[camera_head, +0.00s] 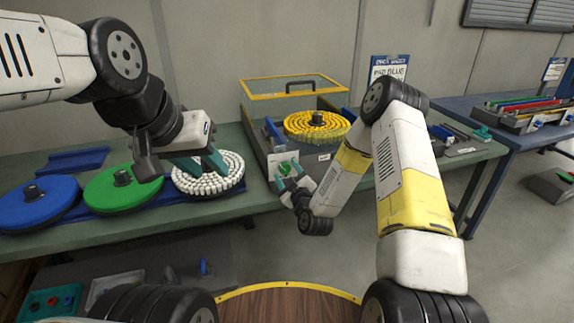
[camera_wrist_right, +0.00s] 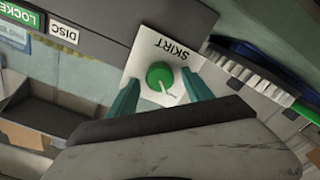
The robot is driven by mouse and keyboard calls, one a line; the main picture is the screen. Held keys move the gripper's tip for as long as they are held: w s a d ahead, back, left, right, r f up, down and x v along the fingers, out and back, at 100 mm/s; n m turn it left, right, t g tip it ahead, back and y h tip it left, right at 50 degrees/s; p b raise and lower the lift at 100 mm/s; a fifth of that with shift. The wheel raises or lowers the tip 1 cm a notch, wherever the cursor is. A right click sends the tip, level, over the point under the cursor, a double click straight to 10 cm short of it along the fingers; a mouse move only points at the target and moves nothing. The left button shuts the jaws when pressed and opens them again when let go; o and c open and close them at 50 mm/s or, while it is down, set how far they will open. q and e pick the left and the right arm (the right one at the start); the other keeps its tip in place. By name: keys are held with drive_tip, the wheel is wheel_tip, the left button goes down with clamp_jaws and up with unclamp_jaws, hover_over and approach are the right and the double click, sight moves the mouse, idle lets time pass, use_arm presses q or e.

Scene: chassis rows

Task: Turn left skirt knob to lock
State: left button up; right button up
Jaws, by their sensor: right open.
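The green skirt knob (camera_wrist_right: 160,75) sits on a white plate marked SKIRT (camera_wrist_right: 170,55), and its white pointer line runs toward the lower right of the wrist view. Small lettering near the pointer is too small to read. In the head view the knob (camera_head: 285,168) is on the front of the grey machine (camera_head: 252,135). My right gripper (camera_wrist_right: 160,92) is open, its two teal fingers apart on either side of the knob's near side, not visibly touching it. My left gripper (camera_head: 207,160) is over the white-bristled disc; whether it is shut is unclear.
A white-bristled disc (camera_head: 225,180), a green disc (camera_head: 105,195) and a blue disc (camera_head: 35,212) lie on the green bench. A yellow disc (camera_head: 318,124) sits on the machine under a raised clear lid (camera_head: 292,88). A green LOCKED sign (camera_wrist_right: 20,18) and DISC label (camera_wrist_right: 63,33) are nearby.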

drive_tip(key=shift+w, duration=0.1)
clamp_jaws()
drive_tip(key=shift+m, duration=0.4)
drive_tip(key=m, duration=0.3)
drive_tip(key=shift+m, duration=0.3)
drive_tip(key=m, duration=0.4)
drive_tip(key=shift+d+m, duration=0.1)
drive_tip(key=shift+m, duration=0.2)
drive_tip(key=m, duration=0.4)
drive_tip(key=shift+f+m, duration=0.1)
drive_tip(key=shift+m, duration=2.1)
